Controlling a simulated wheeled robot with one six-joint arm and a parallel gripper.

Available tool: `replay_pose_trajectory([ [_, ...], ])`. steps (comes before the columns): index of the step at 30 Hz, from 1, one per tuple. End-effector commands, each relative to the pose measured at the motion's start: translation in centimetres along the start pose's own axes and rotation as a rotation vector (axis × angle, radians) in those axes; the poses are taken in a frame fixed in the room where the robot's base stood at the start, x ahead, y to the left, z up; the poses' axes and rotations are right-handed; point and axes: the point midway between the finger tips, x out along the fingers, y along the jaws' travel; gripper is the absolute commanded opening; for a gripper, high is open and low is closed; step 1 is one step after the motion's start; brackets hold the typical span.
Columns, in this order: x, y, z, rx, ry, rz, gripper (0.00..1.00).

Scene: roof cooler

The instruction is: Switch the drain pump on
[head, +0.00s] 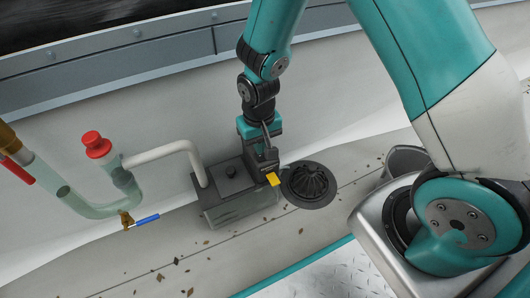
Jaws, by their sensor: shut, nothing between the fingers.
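A small yellow piece (273,179) shows right by the fingertips at that end. I cannot tell whether it is the pump's switch, nor whether my fingers touch it. My gripper hides part of the box's right end.
A dark round drain grate (308,184) lies right of the box. On the left are clear piping (90,208) with a red cap (96,144), a blue-handled valve (144,220) and a red handle (17,171). Dry leaves lie scattered on the floor. A wall (110,120) rises behind.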

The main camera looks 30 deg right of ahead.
Motion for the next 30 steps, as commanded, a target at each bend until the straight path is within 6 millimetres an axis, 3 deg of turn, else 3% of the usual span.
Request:
replay_pose_trajectory([
  [30, 0.84, 0.00, -0.01, 0.000, 0.000, 0.000, 0.00],
])
